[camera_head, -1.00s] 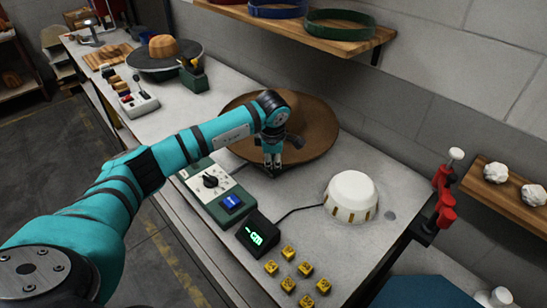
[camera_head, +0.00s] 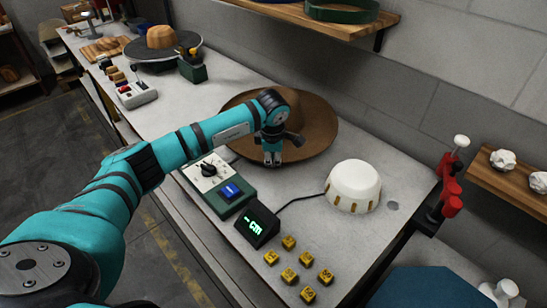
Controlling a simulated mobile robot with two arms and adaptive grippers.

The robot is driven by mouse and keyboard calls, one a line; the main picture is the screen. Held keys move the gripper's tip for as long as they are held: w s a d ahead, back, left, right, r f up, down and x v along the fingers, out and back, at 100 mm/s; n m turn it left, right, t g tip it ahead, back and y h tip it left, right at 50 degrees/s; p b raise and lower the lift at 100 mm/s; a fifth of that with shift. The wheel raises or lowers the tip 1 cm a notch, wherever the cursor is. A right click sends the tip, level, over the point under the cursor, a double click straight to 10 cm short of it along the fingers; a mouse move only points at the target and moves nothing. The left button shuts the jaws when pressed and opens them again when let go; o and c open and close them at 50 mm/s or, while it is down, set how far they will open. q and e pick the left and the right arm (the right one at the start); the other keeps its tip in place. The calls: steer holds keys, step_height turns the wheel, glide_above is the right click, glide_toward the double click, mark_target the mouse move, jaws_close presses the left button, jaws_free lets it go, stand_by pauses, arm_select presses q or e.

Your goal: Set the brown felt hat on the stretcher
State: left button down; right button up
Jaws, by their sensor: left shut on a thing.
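The brown felt hat (camera_head: 318,130) has a wide brim and lies in the middle of the bench, partly hidden behind my left arm. My left gripper (camera_head: 272,161) points down at the near edge of the brim and is shut on it. The stretcher, a white dome with yellowish slots around its base (camera_head: 353,184), stands on the bench to the right of the hat, apart from it. Nothing sits on the dome. My right gripper is not in view.
A green control box (camera_head: 209,183) with a knob and blue button sits nearer me. Beside it is a small display (camera_head: 258,226) and several yellow numbered blocks (camera_head: 307,259). A red clamp (camera_head: 446,185) stands at the bench's right end. A wooden shelf (camera_head: 318,25) overhangs the back.

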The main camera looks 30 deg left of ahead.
arm_select(q)
steer(key=shift+f+b, duration=0.9)
steer(key=shift+f, duration=0.05)
steer(key=c, duration=1.3)
jaws_free()
steer(key=shift+o, duration=0.2)
